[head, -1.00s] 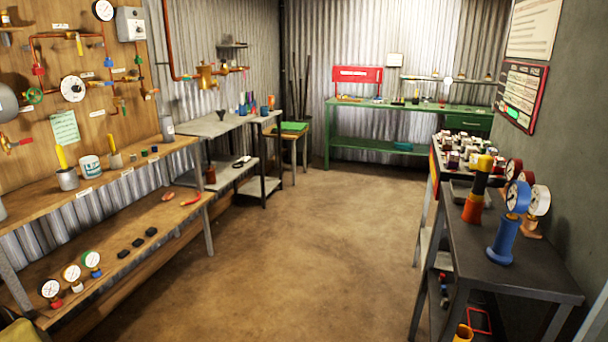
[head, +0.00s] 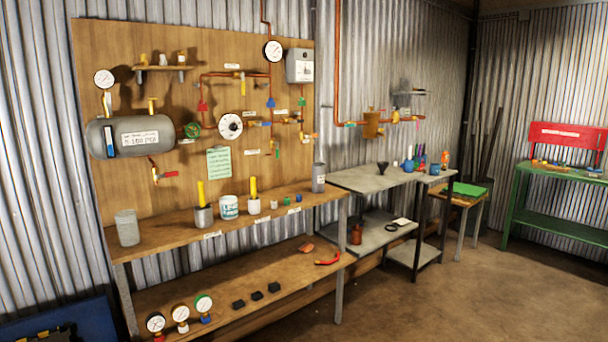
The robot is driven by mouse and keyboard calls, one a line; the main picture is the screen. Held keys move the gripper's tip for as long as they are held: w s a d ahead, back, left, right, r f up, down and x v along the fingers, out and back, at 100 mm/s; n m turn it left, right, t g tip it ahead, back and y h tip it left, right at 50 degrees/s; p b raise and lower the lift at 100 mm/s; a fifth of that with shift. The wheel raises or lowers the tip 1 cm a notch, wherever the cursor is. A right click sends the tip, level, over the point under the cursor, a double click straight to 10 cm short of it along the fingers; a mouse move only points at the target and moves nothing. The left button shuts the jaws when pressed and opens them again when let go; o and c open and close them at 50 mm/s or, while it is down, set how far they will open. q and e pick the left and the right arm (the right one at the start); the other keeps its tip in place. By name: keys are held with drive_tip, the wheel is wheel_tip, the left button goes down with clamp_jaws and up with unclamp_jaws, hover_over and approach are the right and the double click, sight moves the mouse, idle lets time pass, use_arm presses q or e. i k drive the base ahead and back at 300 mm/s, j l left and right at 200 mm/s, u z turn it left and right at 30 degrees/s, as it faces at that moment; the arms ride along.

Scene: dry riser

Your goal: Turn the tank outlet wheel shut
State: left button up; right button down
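The tank (head: 131,137) is a grey horizontal cylinder on the wooden wall board at the left of the head view. A small green wheel (head: 192,130) sits on the pipe just right of the tank's end; it looks like the outlet wheel. I cannot tell from here how far it is turned. A larger white round dial (head: 230,125) is mounted to its right. Neither of my grippers shows in the head view.
A wooden bench (head: 150,233) with cups and tools stands below the board, with gauges on its lower shelf (head: 230,301). A grey table (head: 375,180) and a green bench (head: 570,172) stand farther right. The brown floor (head: 450,295) at lower right is clear.

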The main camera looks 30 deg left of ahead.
sight(187, 127)
drive_tip(key=i+l+u, duration=0.1)
drive_tip(key=i+u, duration=0.25)
drive_tip(key=i, duration=0.8)
drive_tip(key=i+u, duration=0.35)
drive_tip(key=i, duration=0.15)
drive_tip(key=i+l+u, duration=0.15)
drive_tip(key=i+u, duration=0.15)
drive_tip(key=i, duration=0.2)
